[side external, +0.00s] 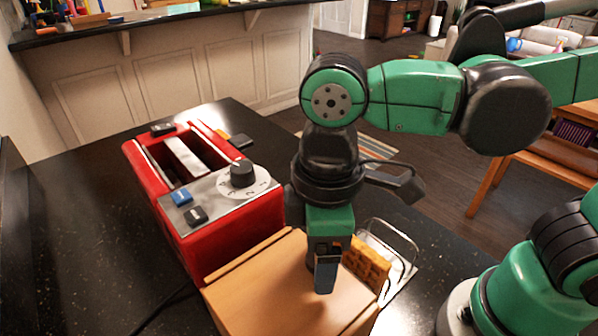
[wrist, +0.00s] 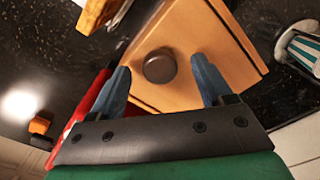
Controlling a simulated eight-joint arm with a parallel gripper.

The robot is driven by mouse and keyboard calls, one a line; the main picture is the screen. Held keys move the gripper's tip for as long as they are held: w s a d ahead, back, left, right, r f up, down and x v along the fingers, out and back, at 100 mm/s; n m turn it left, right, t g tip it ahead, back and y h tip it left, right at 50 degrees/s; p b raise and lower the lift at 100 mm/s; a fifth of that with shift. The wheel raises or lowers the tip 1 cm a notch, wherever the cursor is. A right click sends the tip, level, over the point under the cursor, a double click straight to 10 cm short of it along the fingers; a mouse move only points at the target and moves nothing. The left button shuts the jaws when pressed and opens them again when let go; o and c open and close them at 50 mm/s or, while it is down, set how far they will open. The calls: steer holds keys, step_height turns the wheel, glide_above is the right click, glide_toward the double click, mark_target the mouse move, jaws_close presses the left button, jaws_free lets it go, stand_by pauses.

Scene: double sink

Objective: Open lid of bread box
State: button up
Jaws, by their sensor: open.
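The bread box (side external: 270,275) is a light wooden box at the bottom of the side external view, partly cut off by the frame edge. In the wrist view its wooden face (wrist: 190,30) carries a round dark knob (wrist: 159,66). My gripper (side external: 325,285) points down over the box in the side external view. In the wrist view my gripper (wrist: 162,64) is open, its two blue fingers on either side of the knob with gaps to it. Whether the fingertips are level with the knob I cannot tell. The lid looks closed.
A red toaster (side external: 235,225) with a dial stands against the box at the left. A wire rack (side external: 405,250) with orange-brown bread slices (side external: 366,262) is close at the right. The black countertop (side external: 80,240) is clear at the left.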

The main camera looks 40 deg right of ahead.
jaws_close()
stand_by(1.4)
